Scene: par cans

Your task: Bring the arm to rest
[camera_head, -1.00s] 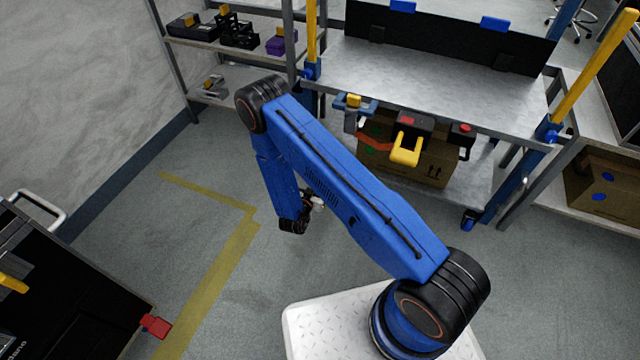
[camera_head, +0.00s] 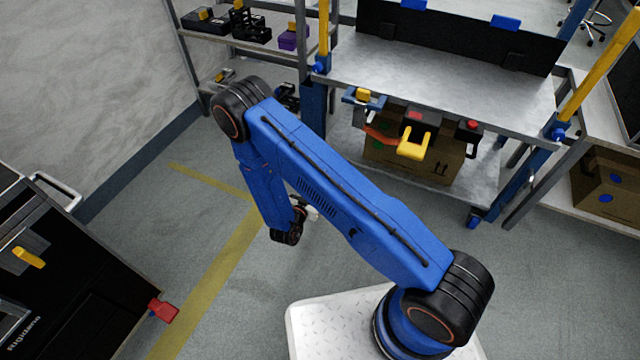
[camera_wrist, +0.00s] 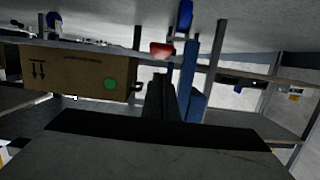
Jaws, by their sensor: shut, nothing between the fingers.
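My blue arm is bent over the floor, its elbow raised at the left and its wrist hanging low in the head view. My gripper (camera_wrist: 160,85) shows in the wrist view as dark fingers close together, with nothing between them. In the head view it is mostly hidden beside the wrist. The floor below the wrist is bare there, and the gripper looks clear of the workbench (camera_head: 440,92).
A cardboard box (camera_head: 415,165) sits on the bench's lower shelf; it appears upside down in the wrist view (camera_wrist: 75,78). A shelf unit (camera_head: 245,50) stands behind the elbow. Open floor lies between.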

